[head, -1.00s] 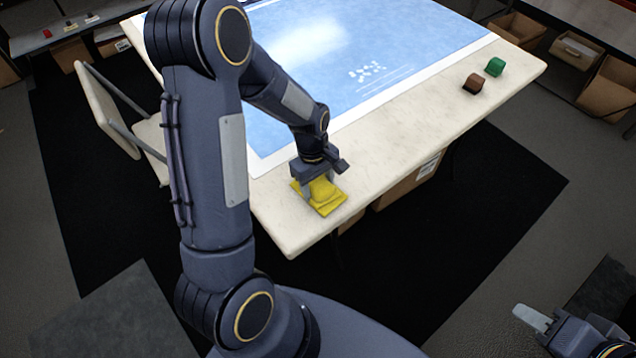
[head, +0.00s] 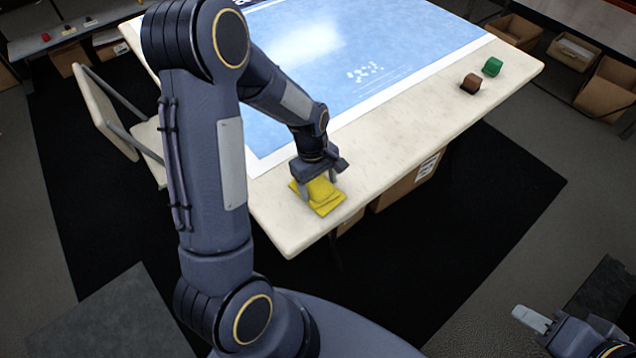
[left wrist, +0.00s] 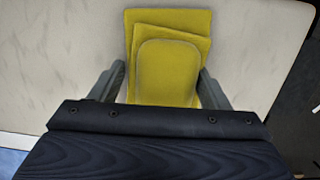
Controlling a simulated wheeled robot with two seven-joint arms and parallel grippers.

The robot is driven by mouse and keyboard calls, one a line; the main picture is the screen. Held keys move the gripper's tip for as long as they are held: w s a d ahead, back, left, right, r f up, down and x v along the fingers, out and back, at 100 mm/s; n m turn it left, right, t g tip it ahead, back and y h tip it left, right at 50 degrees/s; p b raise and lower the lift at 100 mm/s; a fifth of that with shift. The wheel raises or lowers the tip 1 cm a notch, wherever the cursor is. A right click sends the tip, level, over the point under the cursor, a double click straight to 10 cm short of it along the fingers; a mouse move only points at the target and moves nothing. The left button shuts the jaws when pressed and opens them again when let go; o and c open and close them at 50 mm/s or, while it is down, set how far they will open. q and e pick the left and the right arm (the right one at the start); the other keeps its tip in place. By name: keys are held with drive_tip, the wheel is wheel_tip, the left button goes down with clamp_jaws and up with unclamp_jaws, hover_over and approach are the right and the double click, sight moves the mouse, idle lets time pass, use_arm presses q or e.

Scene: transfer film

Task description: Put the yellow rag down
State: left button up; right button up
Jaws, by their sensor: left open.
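The yellow rag (head: 322,196) lies folded on the pale table top near its front left corner. It also shows in the left wrist view (left wrist: 168,65), flat in layers with a raised pad on top. My left gripper (head: 320,178) is right over the rag, pointing down. In the left wrist view its fingers (left wrist: 160,88) stand apart, one on each side of the raised pad; I cannot tell whether they touch the cloth. My right gripper (head: 532,320) shows at the lower right, away from the table; its opening is unclear.
The table (head: 400,140) carries a blue-and-white sheet (head: 350,60). A brown block (head: 470,84) and a green block (head: 492,67) sit at its right end. A chair (head: 112,115) stands at the left. Cardboard boxes (head: 605,86) are at the right. Bare table lies right of the rag.

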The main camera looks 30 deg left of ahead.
use_arm(q)
drive_tip(key=shift+s+a+f, duration=0.1)
drive_tip(key=shift+s+f, duration=0.55)
drive_tip(key=shift+f, duration=0.1)
drive_tip(key=shift+r, duration=0.15)
wheel_tip(320, 180, up, 13)
drive_tip(key=w+a+p, duration=0.1)
drive_tip(key=a+p, duration=0.1)
drive_tip(key=s+d+r+m+t+h, duration=0.1)
drive_tip(key=s+d+r+m+t, duration=0.2)
drive_tip(key=s+m, duration=0.3)
drive_tip(key=s+d+r+m+t+h, duration=0.1)
drive_tip(key=s+d+r+m+t, duration=0.2)
drive_tip(key=s+r+m, duration=0.3)
drive_tip(key=s, duration=0.5)
drive_tip(key=shift+s, duration=0.15)
drive_tip(key=shift+r, duration=0.15)
drive_tip(key=shift+r+p, duration=0.4)
drive_tip(key=shift+p, duration=0.05)
